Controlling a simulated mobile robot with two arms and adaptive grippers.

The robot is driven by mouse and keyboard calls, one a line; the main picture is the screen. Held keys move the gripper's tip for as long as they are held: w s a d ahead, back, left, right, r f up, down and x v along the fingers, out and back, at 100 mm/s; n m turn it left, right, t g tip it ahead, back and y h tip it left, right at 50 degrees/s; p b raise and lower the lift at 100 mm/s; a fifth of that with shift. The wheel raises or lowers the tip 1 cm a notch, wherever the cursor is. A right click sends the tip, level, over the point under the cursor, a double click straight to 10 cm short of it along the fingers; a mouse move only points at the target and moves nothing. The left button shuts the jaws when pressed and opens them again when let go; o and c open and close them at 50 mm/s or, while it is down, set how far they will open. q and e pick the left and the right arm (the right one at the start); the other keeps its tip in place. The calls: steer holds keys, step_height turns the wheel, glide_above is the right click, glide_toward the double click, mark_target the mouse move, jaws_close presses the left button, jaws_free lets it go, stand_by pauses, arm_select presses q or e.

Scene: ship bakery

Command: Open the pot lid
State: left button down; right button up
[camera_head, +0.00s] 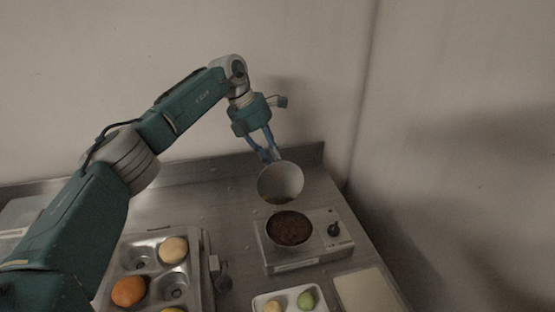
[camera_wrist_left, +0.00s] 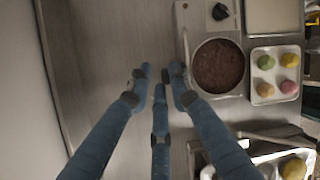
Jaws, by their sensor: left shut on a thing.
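The round grey pot lid (camera_head: 281,181) stands tilted up steeply behind the pot, with a round face toward me in the head view. The pot (camera_head: 289,229) is open and shows a dark brown filling; it also shows in the left wrist view (camera_wrist_left: 218,66). My left gripper (camera_head: 270,156) has its blue fingers shut at the lid's upper back edge. In the left wrist view the gripper (camera_wrist_left: 165,75) is beside the pot, and the lid is seen only as a thin edge, if at all. My right gripper is not in view.
The pot sits on a small metal cooker (camera_head: 308,256) with a black knob (camera_head: 333,230). A metal tray (camera_head: 203,290) with round buns lies front left, and a small white tray (camera_head: 258,303) holds coloured buns. A pale board (camera_head: 367,290) lies right. Walls stand behind the counter.

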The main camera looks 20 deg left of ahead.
arm_select(q)
steer(key=f, duration=0.1)
steer(key=s+f, duration=0.1)
steer(key=f, duration=0.1)
steer(key=shift+a+g, duration=0.2)
steer(key=shift+g, duration=0.1)
steer(key=c, duration=1.6)
jaws_free()
steer(key=shift+w+f, duration=0.4)
steer(key=shift+w, duration=0.25)
steer(key=shift+a+r, duration=0.1)
steer(key=shift+r, duration=0.5)
steer(key=v, duration=0.8)
steer(key=d+v, duration=0.1)
steer(key=v, duration=0.3)
steer(key=shift+w+r, duration=0.15)
steer(key=shift+a, duration=0.15)
